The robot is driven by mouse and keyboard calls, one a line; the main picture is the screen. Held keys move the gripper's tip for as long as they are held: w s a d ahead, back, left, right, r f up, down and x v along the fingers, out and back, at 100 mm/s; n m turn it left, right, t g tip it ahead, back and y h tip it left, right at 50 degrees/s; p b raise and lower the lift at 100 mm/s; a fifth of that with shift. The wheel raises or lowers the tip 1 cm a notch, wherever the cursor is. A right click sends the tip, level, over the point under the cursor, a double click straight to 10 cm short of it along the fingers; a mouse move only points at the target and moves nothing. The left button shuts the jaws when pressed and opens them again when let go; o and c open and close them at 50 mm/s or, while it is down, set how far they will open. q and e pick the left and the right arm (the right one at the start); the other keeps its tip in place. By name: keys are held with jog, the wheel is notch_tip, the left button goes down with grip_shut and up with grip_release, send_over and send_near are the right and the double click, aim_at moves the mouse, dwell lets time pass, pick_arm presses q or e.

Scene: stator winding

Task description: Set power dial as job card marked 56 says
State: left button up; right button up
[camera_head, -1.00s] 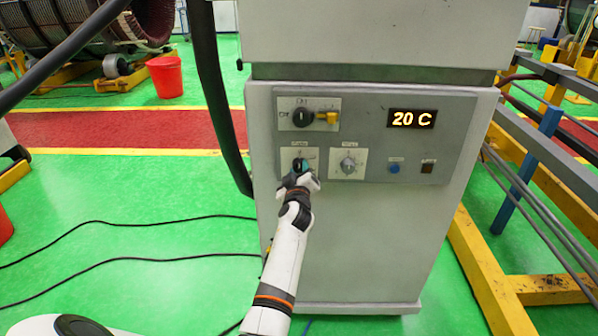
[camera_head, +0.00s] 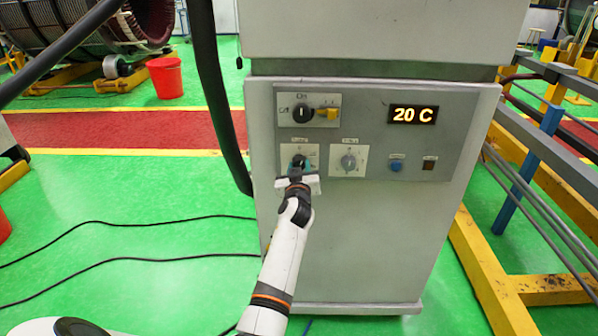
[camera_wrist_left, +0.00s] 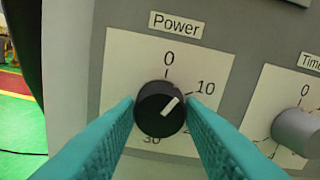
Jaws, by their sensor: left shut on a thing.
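The power dial is a black knob (camera_wrist_left: 160,112) with a white pointer line, on a white plate marked 0, 10 and 30 under a "Power" label. Another mark at lower right is mostly hidden by a finger. My left gripper (camera_wrist_left: 160,118) has its teal fingers on both sides of the knob, shut on it. In the head view the left gripper (camera_head: 299,167) covers much of the power dial at the cabinet's panel (camera_head: 370,100). I see no job card. My right gripper is out of view.
A grey timer dial (camera_head: 348,162) is right of the power dial. Above are a black on/off switch (camera_head: 303,113) with a yellow piece (camera_head: 327,114) and a display (camera_head: 412,115) reading 20 C. A blue button (camera_head: 396,165) is further right. Black cables cross the green floor.

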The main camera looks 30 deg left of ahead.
pick_arm(q)
jog(key=m, duration=0.3)
jog(key=shift+r+m+b, duration=0.1)
jog(key=shift+m+b, duration=0.2)
jog(key=shift+m, duration=0.1)
jog(key=m, duration=0.3)
jog(key=shift+m, duration=0.3)
jog(key=m, duration=0.3)
jog(key=shift+m, duration=0.4)
jog(key=m, duration=0.3)
jog(key=shift+r+p, duration=0.1)
jog(key=shift+p, duration=0.25)
jog(key=m+p, duration=0.1)
jog(key=m, duration=0.3)
jog(key=m+p, duration=0.1)
jog(key=m, duration=0.3)
jog(key=shift+m+p, duration=0.3)
jog(key=shift+p, duration=0.05)
jog(key=m+p, duration=0.2)
jog(key=m, duration=0.2)
jog(key=shift+m+p, duration=0.65)
jog(key=shift+m, duration=1.15)
